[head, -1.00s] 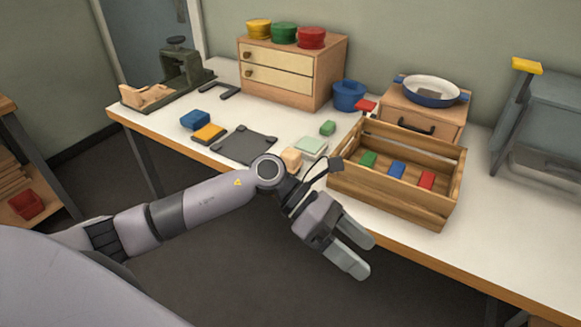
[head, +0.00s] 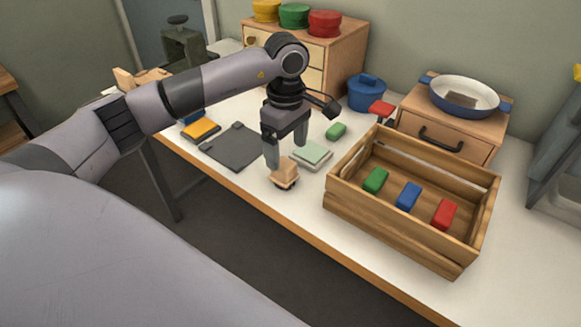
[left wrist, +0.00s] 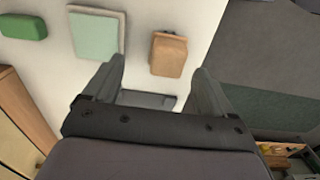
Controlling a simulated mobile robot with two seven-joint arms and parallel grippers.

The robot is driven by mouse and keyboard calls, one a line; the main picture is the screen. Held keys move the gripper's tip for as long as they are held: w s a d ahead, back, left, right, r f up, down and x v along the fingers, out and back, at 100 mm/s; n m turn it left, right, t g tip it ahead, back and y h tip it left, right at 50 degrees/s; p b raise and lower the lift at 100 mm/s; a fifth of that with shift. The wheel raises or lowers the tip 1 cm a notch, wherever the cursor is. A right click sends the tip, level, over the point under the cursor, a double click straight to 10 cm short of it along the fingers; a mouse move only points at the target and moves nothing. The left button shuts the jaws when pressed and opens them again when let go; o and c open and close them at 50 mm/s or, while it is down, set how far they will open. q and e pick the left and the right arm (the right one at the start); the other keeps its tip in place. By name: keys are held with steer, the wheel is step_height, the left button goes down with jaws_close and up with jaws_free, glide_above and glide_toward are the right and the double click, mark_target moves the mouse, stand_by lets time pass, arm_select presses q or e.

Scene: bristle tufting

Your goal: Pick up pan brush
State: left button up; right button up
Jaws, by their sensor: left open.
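A small tan wooden block with a dark underside, which looks like a brush (head: 284,174), sits near the table's front edge, left of the crate. It also shows in the left wrist view (left wrist: 168,55), beyond the fingertips. My left gripper (head: 285,150) points down just above and behind this block, open and empty. In the left wrist view its fingers (left wrist: 156,75) are spread, with white table between them. Contact with the block cannot be told. A brown block (head: 461,99) lies in the blue-rimmed white pan (head: 480,84); whether it is a brush is unclear. My right gripper is not in view.
A wooden crate (head: 395,237) with green, blue and red blocks stands close right. A pale green pad (head: 312,154), a green block (head: 336,131) and a dark plate (head: 235,147) lie around the gripper. A drawer cabinet (head: 340,62) and blue pot (head: 366,92) stand behind.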

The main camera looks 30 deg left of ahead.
mark_target(284, 163)
arm_select(q)
steer(key=f, duration=0.2)
steer(key=s+f, duration=0.1)
steer(key=f, duration=0.2)
steer(key=shift+s+f+p, duration=0.15)
steer(key=shift+f+p, duration=0.05)
steer(key=shift+p, duration=0.1)
steer(key=shift+f, duration=0.5)
steer(key=c, duration=1.2)
